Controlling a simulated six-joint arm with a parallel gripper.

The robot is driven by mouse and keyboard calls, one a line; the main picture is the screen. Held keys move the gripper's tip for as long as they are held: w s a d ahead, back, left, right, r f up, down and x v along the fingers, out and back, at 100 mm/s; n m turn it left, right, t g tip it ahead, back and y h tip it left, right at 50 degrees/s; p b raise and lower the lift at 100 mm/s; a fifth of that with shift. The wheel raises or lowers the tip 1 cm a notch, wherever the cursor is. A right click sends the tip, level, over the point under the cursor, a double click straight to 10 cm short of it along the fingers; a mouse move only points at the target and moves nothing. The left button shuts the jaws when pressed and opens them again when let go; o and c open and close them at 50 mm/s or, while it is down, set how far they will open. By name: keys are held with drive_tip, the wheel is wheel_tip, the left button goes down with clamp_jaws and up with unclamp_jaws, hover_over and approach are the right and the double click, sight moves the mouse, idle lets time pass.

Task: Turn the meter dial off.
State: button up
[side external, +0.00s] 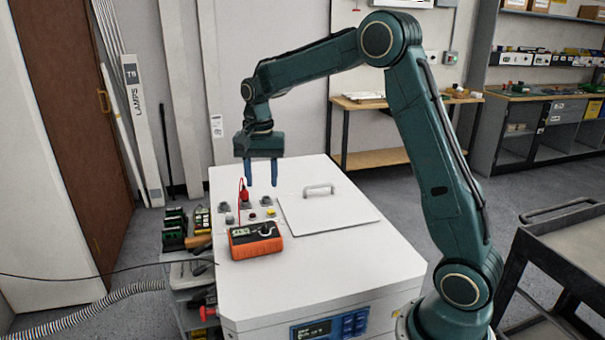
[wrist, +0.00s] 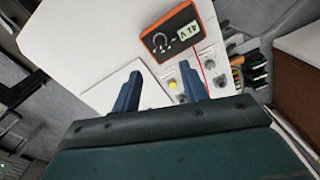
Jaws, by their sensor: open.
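The orange meter (side external: 256,240) lies on the white cabinet top (side external: 300,270), left of the middle. In the wrist view the meter (wrist: 186,22) shows a dial (wrist: 163,41) and a lit display (wrist: 184,37) that seems to read about 41 V. The dial's exact pointing is too small to tell. A red lead rises from near the meter to a red probe (side external: 244,194) standing at the terminals behind it. My gripper (side external: 261,184) is open and empty, pointing down above the back of the cabinet, behind the meter and apart from it.
Several terminals and a yellow button (wrist: 172,85) sit near the meter. A flat lid with a handle (side external: 318,189) lies on the cabinet to the right. A side shelf (side external: 190,275) with tools is at the left. A dark cart (side external: 565,250) stands at the right. The cabinet's front top is clear.

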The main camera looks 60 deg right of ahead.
sight(265, 224)
wheel_tip(265, 224, down, 13)
drive_tip(key=shift+f, duration=0.15)
idle(0.5)
clamp_jaws()
